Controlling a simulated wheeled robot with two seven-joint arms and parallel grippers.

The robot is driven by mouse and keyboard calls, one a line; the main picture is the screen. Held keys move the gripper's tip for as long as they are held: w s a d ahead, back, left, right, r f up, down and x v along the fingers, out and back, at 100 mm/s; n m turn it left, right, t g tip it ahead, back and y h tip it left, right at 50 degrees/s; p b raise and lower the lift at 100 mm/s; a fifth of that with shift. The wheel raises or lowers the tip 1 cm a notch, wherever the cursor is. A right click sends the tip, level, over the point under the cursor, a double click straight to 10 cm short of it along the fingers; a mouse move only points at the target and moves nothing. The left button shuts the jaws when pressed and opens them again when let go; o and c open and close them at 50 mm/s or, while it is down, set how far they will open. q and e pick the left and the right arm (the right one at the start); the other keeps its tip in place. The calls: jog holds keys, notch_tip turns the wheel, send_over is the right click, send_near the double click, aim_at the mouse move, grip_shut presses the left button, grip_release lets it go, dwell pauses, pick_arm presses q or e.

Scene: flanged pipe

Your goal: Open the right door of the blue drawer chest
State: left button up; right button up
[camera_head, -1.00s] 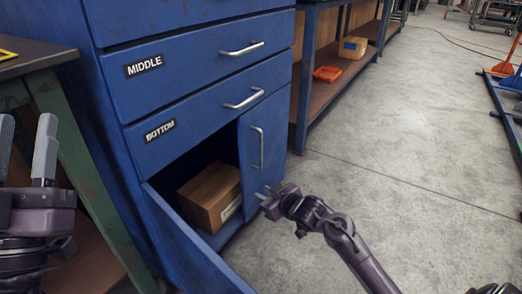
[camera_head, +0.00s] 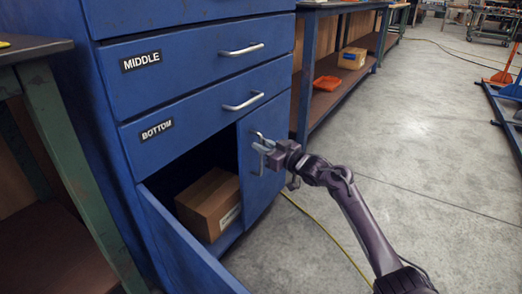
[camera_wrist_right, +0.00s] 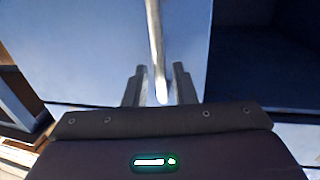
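The blue drawer chest (camera_head: 205,95) stands at the left of the head view, with drawers marked MIDDLE and BOTTOM. Its right door (camera_head: 262,185) is shut and has a vertical metal handle (camera_head: 258,142). The left door (camera_head: 185,240) stands open toward me. My right gripper (camera_head: 262,146) is at the right door's handle. In the right wrist view, the handle (camera_wrist_right: 155,50) runs between the two separated fingers (camera_wrist_right: 158,85), with gaps on both sides. My left gripper is out of the head view.
A cardboard box (camera_head: 210,204) sits inside the chest's open left compartment. A blue shelf bench (camera_head: 330,85) with an orange tray (camera_head: 327,82) and a small box (camera_head: 351,58) stands behind to the right.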

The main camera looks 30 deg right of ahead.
jog(key=shift+w+a, duration=0.2)
jog(key=shift+w, duration=0.35)
grip_shut()
